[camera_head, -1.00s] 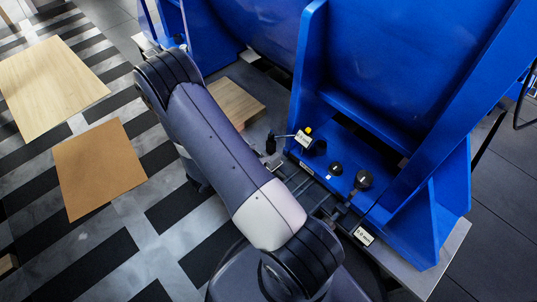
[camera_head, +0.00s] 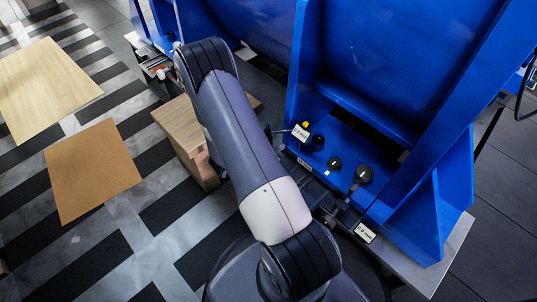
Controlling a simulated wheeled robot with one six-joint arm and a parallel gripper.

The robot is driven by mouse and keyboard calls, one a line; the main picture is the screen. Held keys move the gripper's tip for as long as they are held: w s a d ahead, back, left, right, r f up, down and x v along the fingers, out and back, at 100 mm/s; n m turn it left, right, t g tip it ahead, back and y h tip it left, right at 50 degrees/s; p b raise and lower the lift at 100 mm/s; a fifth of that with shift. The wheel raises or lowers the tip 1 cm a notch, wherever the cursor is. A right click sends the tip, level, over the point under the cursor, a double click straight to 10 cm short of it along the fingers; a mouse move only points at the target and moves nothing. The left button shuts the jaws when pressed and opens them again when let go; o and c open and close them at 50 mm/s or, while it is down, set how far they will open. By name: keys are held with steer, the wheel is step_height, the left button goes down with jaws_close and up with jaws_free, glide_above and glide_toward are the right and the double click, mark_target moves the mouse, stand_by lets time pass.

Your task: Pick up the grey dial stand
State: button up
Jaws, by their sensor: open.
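I cannot clearly make out the grey dial stand. Two small tagged dark fittings sit at the foot of the blue frame: one with a white tag (camera_head: 300,132) and a yellow top, the other by a lower white tag (camera_head: 365,232). I cannot tell whether either is the stand. My arm runs from the bottom centre up to the upper left and covers the floor behind it. My gripper is hidden behind the arm, so its jaws do not show.
The large blue frame (camera_head: 385,60) fills the right, with dark round knobs (camera_head: 363,175) on its base. A wooden block (camera_head: 178,128) stands left of my arm. A tan board (camera_head: 92,170) and a pale board (camera_head: 45,85) lie on the striped floor at left, with bare floor around them.

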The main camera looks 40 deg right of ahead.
steer(key=shift+c, duration=0.2)
jaws_close()
steer(key=shift+r, duration=0.1)
stand_by(0.5)
